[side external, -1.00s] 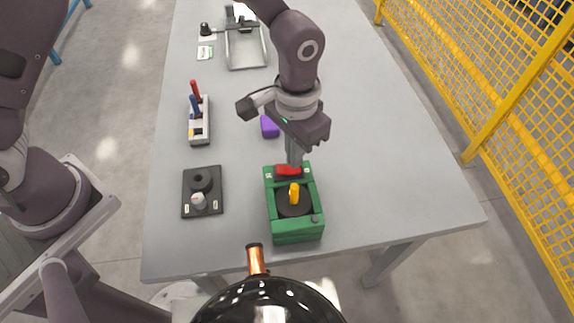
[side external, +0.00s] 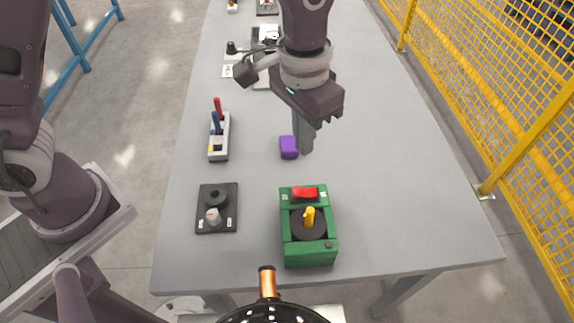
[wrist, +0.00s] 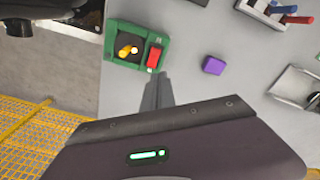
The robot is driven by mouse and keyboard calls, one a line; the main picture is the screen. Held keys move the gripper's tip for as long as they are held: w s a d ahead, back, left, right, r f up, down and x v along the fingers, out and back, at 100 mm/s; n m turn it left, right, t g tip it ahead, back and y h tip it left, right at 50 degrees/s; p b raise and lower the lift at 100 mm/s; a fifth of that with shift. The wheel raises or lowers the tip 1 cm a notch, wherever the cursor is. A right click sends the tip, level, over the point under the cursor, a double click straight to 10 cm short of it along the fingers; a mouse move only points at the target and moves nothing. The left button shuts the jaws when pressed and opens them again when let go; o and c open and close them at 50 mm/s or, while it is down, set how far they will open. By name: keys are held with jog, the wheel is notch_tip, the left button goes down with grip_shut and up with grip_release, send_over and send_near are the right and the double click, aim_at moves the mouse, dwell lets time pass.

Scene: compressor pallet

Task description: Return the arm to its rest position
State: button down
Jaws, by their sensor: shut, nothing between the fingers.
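My gripper (side external: 304,140) is shut and empty, raised above the table behind the green box and beside the purple block as the side view shows it. The green box (side external: 309,256) stands near the table's front edge, with a red part (side external: 305,192) at its back and a yellow upright piece (side external: 309,216) on a dark disc. In the wrist view the shut fingers (wrist: 157,82) point towards the green box (wrist: 118,30) and its red part (wrist: 154,57). The purple block (side external: 288,147) lies on the table; it also shows in the wrist view (wrist: 214,65).
A black plate (side external: 217,222) with a ring and a small knob is at left front. A grey holder (side external: 219,148) with red and blue pieces stands behind it. A tray sits further back. The table's right side is clear; a yellow fence (side external: 480,90) stands beyond.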

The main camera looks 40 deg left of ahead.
jog(key=s+a+r+n+t, duration=0.1)
jog(key=s+a+r, duration=0.3)
jog(key=a+r, duration=0.2)
jog(key=s+a+r+n+t, duration=0.1)
jog(key=s+a+r+t, duration=0.1)
jog(key=s+a+r, duration=0.4)
jog(key=s+a+r+t, duration=0.1)
jog(key=s+a+t, duration=0.1)
jog(key=s+a, duration=0.3)
jog(key=s, duration=0.3)
jog(key=shift+s+n, duration=0.2)
jog(key=shift+n, duration=0.2)
